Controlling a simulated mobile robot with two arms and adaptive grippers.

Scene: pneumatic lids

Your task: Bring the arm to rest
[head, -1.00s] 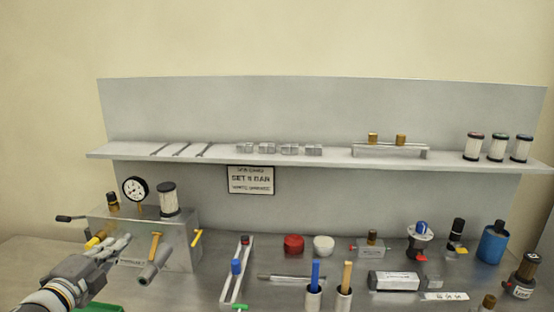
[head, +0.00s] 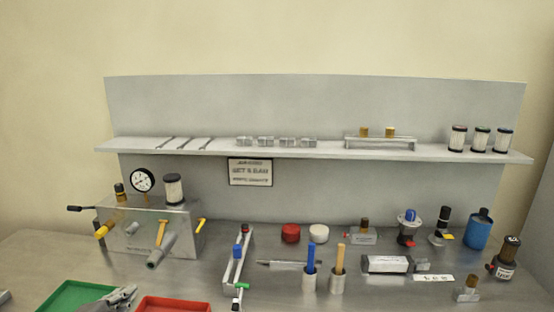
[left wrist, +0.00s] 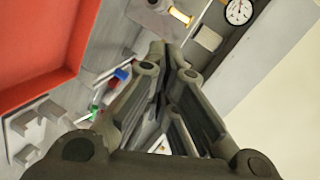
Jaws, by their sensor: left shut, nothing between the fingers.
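My left gripper (head: 124,296) is low at the left of the head view, beside the green tray and the red tray. Its fingers also fill the middle of the left wrist view (left wrist: 168,65), where they are closed together with nothing between them. The rest of the left arm is mostly out of the picture. My right gripper does not show in either view.
A green tray (head: 48,303) and a red tray (head: 150,304) lie at the front left. Behind them stands a metal manifold block (head: 185,238) with a gauge (head: 142,180). Cups, caps and valves crowd the bench under the shelf (head: 300,153).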

